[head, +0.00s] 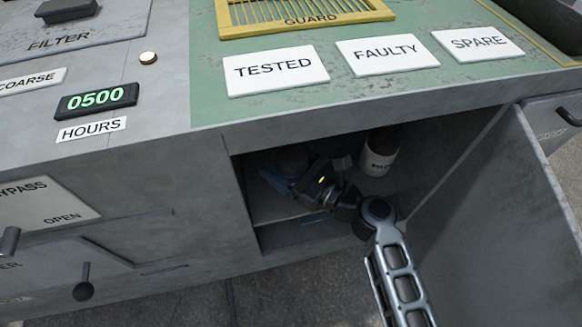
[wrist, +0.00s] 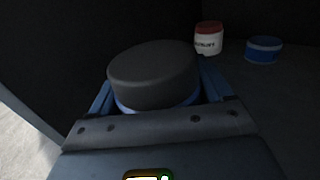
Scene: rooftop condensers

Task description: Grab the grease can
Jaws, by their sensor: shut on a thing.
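My gripper (head: 280,178) reaches into the open, shadowed compartment (head: 285,217) under the bench top. In the wrist view, its two blue fingers (wrist: 157,92) are shut on the sides of a dark-lidded can (wrist: 152,74) with a blue band below the lid. The can's label is hidden, so I cannot tell if it is the grease can. It shows dimly at the fingers in the head view (head: 292,158). A pale can with a dark top (head: 380,155) stands farther right. In the wrist view, a white-and-red container (wrist: 208,40) and a low blue tin (wrist: 263,50) stand beyond.
The compartment's open door (head: 500,200) stands to the right of my arm. Above the opening, the bench top holds cards reading TESTED (head: 275,71), FAULTY (head: 387,54) and SPARE (head: 477,43), and a yellow guard (head: 300,12). Bare floor (head: 310,305) shows below.

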